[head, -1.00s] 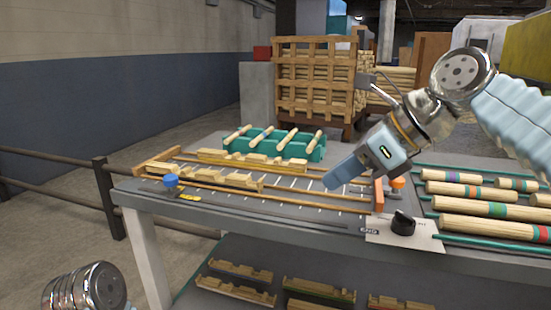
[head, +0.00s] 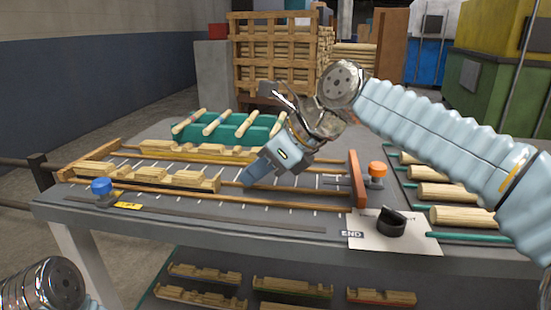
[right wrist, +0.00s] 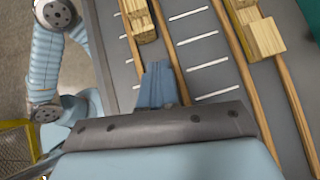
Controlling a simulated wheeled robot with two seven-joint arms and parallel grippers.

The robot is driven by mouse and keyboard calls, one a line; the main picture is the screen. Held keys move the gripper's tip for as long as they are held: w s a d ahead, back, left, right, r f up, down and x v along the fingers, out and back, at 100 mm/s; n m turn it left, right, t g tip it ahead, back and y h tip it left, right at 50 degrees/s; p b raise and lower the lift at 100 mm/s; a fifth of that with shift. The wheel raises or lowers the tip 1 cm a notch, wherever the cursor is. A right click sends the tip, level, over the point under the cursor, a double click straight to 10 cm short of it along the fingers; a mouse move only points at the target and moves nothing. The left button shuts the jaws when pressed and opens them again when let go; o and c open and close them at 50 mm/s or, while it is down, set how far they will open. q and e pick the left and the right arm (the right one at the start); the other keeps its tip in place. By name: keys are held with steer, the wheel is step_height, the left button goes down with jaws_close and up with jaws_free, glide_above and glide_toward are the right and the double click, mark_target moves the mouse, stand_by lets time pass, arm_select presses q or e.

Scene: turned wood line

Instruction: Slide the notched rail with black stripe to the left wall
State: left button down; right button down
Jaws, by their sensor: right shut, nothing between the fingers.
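A notched wooden rail (head: 165,177) lies in the front lane of the table, near the wooden left wall (head: 90,158). A second notched rail (head: 215,152) lies in the lane behind it. My right gripper (head: 252,180) is shut and empty, low over the front lane, right of the front rail's right end. In the right wrist view its fingers (right wrist: 158,85) point at that rail's end (right wrist: 145,30), with a small gap between. My left gripper is out of view; only part of my left arm shows.
A green rack (head: 225,130) with several dowels stands behind the lanes. A wooden stop (head: 357,178) and orange knob (head: 377,170) close the right end. A blue knob (head: 102,187) stands at the front left. A black dial (head: 391,221) is at the front right.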

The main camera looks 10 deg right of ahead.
mark_target(220, 180)
steer(key=shift+w+a, duration=0.3)
steer(key=shift+a, duration=0.35)
steer(key=shift+w+a, duration=0.25)
steer(key=shift+a, duration=0.35)
steer(key=shift+w+a+p, duration=0.3)
steer(key=shift+a, duration=0.25)
steer(key=shift+w+a+r+p, duration=0.3)
steer(key=shift+a+p, duration=0.3)
steer(key=shift+p, duration=0.4)
steer(key=shift+w+a+f, duration=0.15)
steer(key=shift+a, duration=0.1)
steer(key=shift+f, duration=0.15)
